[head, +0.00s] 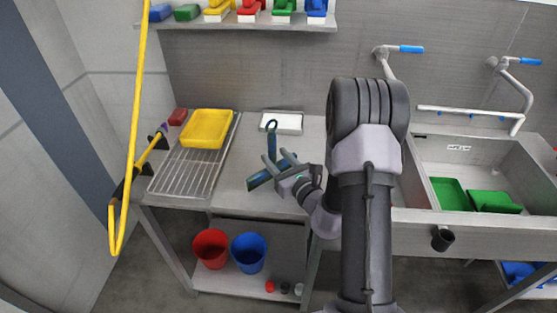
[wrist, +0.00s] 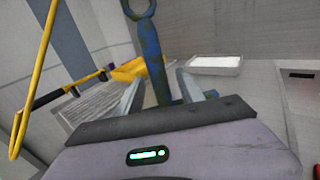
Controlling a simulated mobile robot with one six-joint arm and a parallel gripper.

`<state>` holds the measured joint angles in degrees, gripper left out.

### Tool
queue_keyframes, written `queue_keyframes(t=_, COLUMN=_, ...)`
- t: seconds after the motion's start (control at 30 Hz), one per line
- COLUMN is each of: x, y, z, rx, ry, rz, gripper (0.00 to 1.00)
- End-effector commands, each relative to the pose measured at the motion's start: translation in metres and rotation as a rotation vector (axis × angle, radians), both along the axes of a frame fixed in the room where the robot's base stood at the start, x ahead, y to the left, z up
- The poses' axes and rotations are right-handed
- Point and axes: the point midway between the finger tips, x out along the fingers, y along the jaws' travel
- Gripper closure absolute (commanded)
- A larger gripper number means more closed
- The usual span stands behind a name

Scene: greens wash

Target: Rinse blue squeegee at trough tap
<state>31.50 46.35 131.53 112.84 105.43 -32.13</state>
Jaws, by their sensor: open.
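The blue squeegee (head: 271,142) lies on the steel table left of my arm, its ring end toward the back wall. Its head (head: 259,180) is partly hidden by my gripper. In the wrist view the blue handle (wrist: 152,50) has dull greenish-brown patches. My gripper (head: 278,158) is open, low over the squeegee. In the wrist view the handle lies between the spread fingers (wrist: 160,88); contact cannot be told. The trough (head: 480,220) stands at the right, with a left tap (head: 386,65) and a right tap (head: 519,88), both with blue levers.
A yellow tray (head: 207,128) sits on the wire rack (head: 190,172) at left. A white tray (head: 282,122) lies behind the squeegee. Green trays (head: 450,194) lie in the trough. Red (head: 211,248) and blue (head: 249,252) buckets stand below.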

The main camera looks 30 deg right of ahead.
Motion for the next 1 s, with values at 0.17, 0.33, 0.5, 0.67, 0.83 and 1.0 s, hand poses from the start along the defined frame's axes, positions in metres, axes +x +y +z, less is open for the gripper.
queue_keyframes(t=0.17, x=-0.023, y=-0.002, z=0.003, rx=0.001, ry=0.003, rz=-0.003, gripper=0.55)
queue_keyframes(t=0.33, x=-0.071, y=-0.005, z=0.003, rx=0.003, ry=0.003, rz=-0.005, gripper=0.55)
queue_keyframes(t=0.5, x=-0.108, y=-0.006, z=0.009, rx=0.003, ry=0.005, rz=-0.003, gripper=0.55)
queue_keyframes(t=0.67, x=-0.115, y=0.01, z=0.02, rx=-0.014, ry=-0.019, rz=0.063, gripper=0.55)
queue_keyframes(t=0.83, x=-0.13, y=0.168, z=0.11, rx=-0.232, ry=-0.121, rz=0.71, gripper=0.55)
queue_keyframes(t=1.0, x=-0.271, y=0.28, z=0.12, rx=-0.955, ry=-0.053, rz=1.505, gripper=0.55)
